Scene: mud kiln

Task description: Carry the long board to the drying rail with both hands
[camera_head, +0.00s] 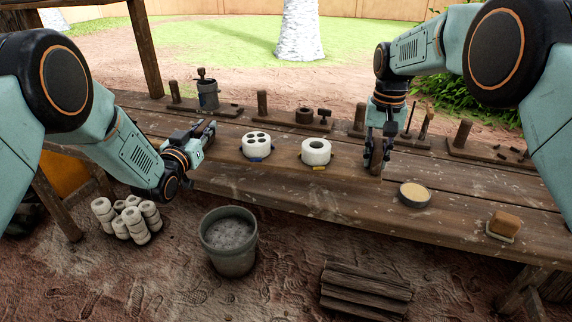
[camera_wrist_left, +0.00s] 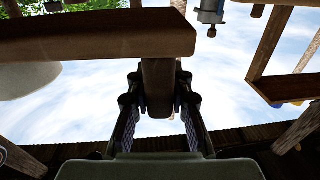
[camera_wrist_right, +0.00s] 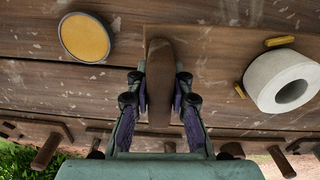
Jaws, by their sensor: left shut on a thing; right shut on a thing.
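The long board (camera_head: 285,157) spans between my grippers over the front of the workbench. It bears a white pot with several holes (camera_head: 257,146) and a white ring-shaped pot (camera_head: 317,152), both upright. My left gripper (camera_head: 209,133) is shut on the upright wooden handle (camera_wrist_left: 158,85) at the board's left end. My right gripper (camera_head: 377,160) is shut on the handle (camera_wrist_right: 160,85) at its right end. The ring-shaped pot also shows in the right wrist view (camera_wrist_right: 282,80). I cannot tell whether the board touches the bench. I cannot tell which part is the drying rail.
Pegged wooden stands (camera_head: 300,117) and a grey can (camera_head: 208,95) line the bench's back. A round yellow-topped dish (camera_head: 414,194) and a brown block (camera_head: 505,223) lie to the right. A bucket (camera_head: 229,240), stacked white pieces (camera_head: 127,218) and dark planks (camera_head: 366,290) are on the ground.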

